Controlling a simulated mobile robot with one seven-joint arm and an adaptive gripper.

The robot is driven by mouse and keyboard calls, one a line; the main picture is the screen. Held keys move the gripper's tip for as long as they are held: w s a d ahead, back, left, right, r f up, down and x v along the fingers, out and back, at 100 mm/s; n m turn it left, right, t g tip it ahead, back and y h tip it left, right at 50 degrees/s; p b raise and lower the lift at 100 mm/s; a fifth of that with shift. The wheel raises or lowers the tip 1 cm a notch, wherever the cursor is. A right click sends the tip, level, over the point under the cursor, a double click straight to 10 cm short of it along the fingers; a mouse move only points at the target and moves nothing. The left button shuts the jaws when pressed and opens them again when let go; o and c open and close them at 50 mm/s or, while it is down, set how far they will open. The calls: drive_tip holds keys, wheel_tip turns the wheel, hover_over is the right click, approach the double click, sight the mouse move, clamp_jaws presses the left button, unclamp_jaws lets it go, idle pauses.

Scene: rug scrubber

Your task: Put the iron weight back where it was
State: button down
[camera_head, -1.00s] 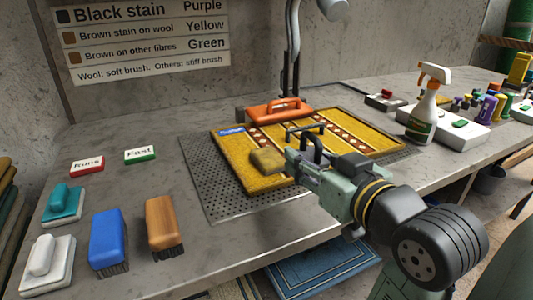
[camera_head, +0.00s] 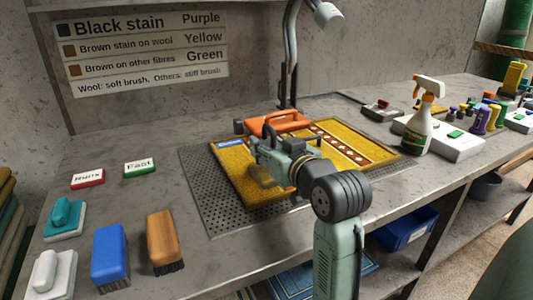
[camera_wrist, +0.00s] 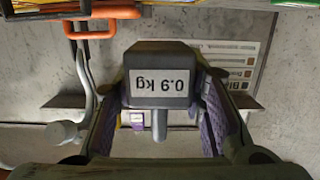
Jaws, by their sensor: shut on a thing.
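In the wrist view my gripper (camera_wrist: 163,104) is shut on the iron weight (camera_wrist: 158,62), a dark grey block with a white "0.9 kg" label that appears upside down. The purple-padded fingers are on either side of it. In the head view my gripper (camera_head: 264,152) is over the left part of the yellow patterned rug (camera_head: 240,190), near the orange handled tool (camera_head: 280,122). The weight cannot be clearly told apart from the gripper there. A brownish patch shows on the rug just below the gripper. I cannot tell the height of the weight above the rug.
The rug lies on a perforated plate (camera_head: 200,185). A spray bottle (camera_head: 418,125) and several small bottles stand at right.

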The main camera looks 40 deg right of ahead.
drive_tip(key=shift+w+r, duration=0.15)
drive_tip(key=shift+w, duration=0.1)
drive_tip(key=shift+w+d+f, duration=0.2)
drive_tip(key=shift+w+f, duration=0.2)
drive_tip(key=shift+f, duration=0.35)
drive_tip(key=shift+f+p, duration=0.55)
drive_tip(key=shift+f, duration=0.35)
drive_tip(key=shift+f, duration=0.2)
drive_tip(key=c, duration=1)
unclamp_jaws()
drive_tip(key=shift+f, duration=0.1)
drive_tip(key=shift+c, duration=0.2)
